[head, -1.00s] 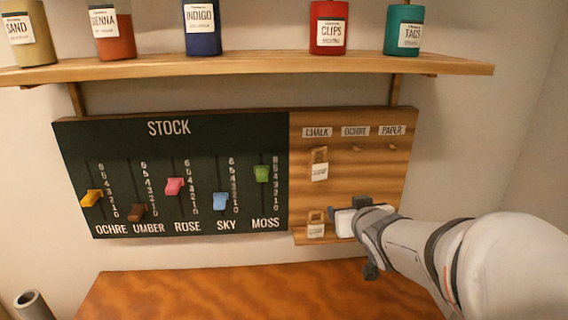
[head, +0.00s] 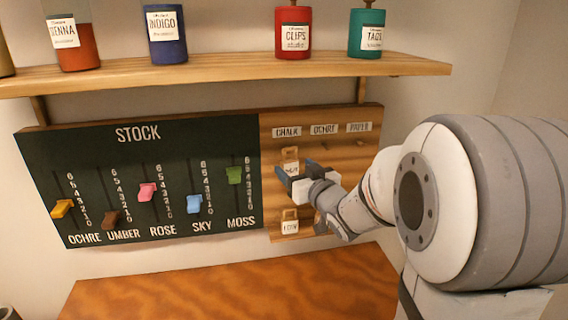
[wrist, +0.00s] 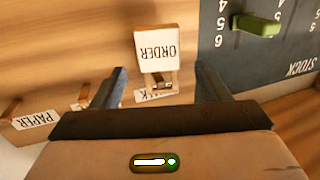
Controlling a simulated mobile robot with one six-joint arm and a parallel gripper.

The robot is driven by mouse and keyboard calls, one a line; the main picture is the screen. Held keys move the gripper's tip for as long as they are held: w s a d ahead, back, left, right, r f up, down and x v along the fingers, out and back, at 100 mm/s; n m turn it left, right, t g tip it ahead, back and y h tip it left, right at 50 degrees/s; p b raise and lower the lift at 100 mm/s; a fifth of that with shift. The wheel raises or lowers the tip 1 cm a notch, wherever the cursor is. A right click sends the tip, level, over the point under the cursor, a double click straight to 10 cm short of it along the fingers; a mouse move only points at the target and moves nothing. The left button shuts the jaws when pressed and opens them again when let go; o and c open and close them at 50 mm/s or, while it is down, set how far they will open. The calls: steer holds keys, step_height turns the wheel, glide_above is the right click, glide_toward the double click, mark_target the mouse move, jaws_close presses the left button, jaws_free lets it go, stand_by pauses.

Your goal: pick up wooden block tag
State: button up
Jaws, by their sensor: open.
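A wooden block tag with a white label hangs below the CHALK sign (head: 287,132), partly hidden by my gripper in the head view (head: 290,154). In the wrist view the tag (wrist: 156,48) appears upside down, and its label reads ORDER. My gripper (head: 298,172) is open in front of the board, near this tag. In the wrist view its two fingers (wrist: 158,78) stand apart, left and right of the tag's holed wooden end, with nothing held. A second wooden tag (head: 290,226) with a white label sits on the low ledge below; its print is unclear.
The STOCK board (head: 138,185) with several coloured sliders is left of the wooden panel (head: 350,170). A shelf (head: 220,75) with jars runs above. The wooden tabletop (head: 220,285) below looks clear.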

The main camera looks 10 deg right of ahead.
steer(key=x, duration=0.2)
steer(key=shift+w+a, duration=0.1)
steer(key=shift+w, duration=0.2)
steer(key=shift+c, duration=0.2)
steer(key=c, duration=1.1)
steer(key=shift+r, duration=0.1)
steer(key=b+v, duration=0.1)
steer(key=v, duration=0.5)
steer(key=r+b+v, duration=0.1)
steer(key=b+v, duration=0.1)
steer(key=v, duration=0.4)
steer(key=b+v, duration=0.1)
steer(key=v, duration=0.5)
steer(key=shift+r, duration=0.15)
